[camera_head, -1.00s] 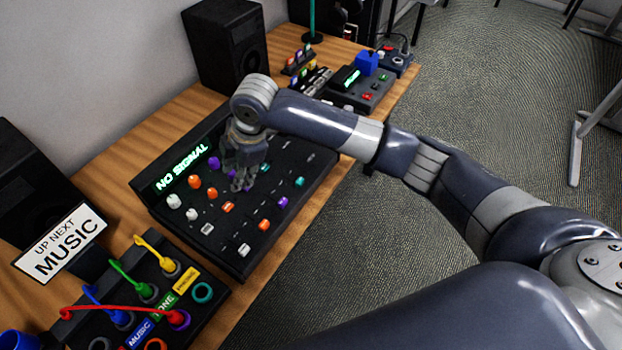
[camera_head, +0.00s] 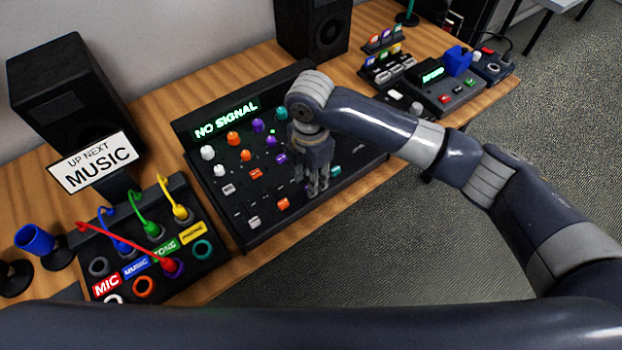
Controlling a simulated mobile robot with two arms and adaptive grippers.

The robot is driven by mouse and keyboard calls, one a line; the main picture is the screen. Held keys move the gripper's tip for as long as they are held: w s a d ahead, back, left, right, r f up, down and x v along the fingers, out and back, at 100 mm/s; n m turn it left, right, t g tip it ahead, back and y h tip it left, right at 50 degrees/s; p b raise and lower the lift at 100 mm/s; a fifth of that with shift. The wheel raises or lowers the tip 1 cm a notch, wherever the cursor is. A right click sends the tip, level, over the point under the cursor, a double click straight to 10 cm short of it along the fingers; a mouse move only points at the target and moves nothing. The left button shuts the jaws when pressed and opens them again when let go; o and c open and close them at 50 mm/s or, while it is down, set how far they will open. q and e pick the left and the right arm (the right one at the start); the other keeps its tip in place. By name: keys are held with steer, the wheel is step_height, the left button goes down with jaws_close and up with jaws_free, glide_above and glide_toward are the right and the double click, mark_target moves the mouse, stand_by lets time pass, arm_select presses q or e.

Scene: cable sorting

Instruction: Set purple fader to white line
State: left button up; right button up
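The black mixing console (camera_head: 240,236) lies on the wooden table with a "NO SIGNAL" display. The purple fader cap (camera_head: 308,188) is in its lower fader rows, mostly hidden behind my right gripper. My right gripper (camera_head: 317,190) points down over the console at this fader; I cannot tell whether its fingers touch or grip the cap. An orange fader cap (camera_head: 283,204) is to its left and a teal one (camera_head: 335,171) to its right. The white line cannot be made out. My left gripper is out of view.
A patch box (camera_head: 205,262) with coloured cables stands left of the console, below a "MUSIC" sign (camera_head: 95,163). Black speakers (camera_head: 75,95) (camera_head: 312,28) stand behind. A smaller control box (camera_head: 445,92) is at the right. The table's front edge lies just below the console.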

steer(key=shift+f, duration=1.1)
jaws_close()
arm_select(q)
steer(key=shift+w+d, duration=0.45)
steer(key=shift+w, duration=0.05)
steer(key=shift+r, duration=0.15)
